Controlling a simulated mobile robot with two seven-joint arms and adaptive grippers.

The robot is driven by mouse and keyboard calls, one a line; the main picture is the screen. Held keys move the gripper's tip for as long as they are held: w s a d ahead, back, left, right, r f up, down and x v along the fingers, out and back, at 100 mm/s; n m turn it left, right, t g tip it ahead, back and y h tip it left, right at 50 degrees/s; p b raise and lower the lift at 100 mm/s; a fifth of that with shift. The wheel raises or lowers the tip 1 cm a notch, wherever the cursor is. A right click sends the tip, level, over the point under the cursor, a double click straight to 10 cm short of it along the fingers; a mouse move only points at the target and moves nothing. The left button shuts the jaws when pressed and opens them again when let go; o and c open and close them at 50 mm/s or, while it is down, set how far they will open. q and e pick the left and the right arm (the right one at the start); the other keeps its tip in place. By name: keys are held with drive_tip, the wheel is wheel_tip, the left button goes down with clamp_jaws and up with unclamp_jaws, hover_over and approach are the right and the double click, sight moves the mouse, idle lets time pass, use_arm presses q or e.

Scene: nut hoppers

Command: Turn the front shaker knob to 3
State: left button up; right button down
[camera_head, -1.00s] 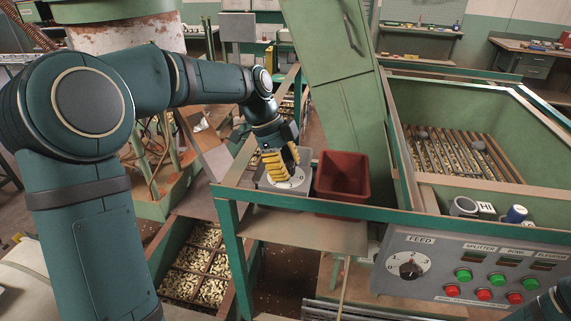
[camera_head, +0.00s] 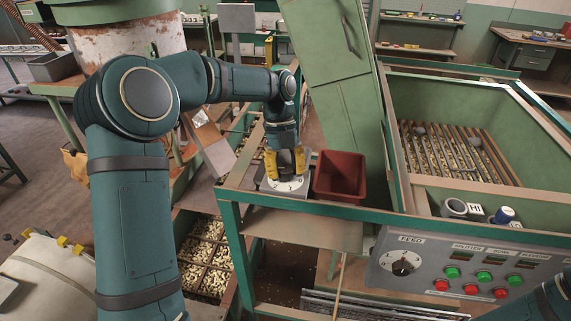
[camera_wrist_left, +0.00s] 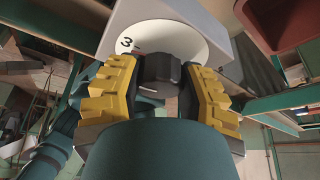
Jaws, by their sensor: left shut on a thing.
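The front shaker knob (camera_wrist_left: 160,75) is dark and stands out from a round white dial (camera_wrist_left: 188,32) in the left wrist view. A "3" shows on the dial, left of the knob. My left gripper (camera_wrist_left: 160,85) has yellow ridged fingers on both sides of the knob and is shut on it. In the head view my left gripper (camera_head: 286,163) reaches straight down to the dial on a grey box (camera_head: 268,186); the knob is hidden there. I cannot read which number the knob points to. Of my right arm only a bit shows at the bottom right corner; its gripper is out of view.
A red-brown bin (camera_head: 340,177) stands just right of the dial box on the green frame. A control panel (camera_head: 455,268) with a FEED knob (camera_head: 402,267) and several red and green buttons is at the lower right. A sloping green chute (camera_head: 350,105) rises behind the bin.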

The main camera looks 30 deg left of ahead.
use_arm(q)
drive_tip(key=shift+m+g+y+p, duration=0.35)
drive_tip(key=shift+m+p, duration=0.25)
drive_tip(key=shift+m, duration=0.6)
drive_tip(key=shift+f, duration=0.1)
drive_tip(key=o, duration=1.2)
drive_tip(key=v, duration=1.2)
drive_tip(key=shift+s+d, duration=0.1)
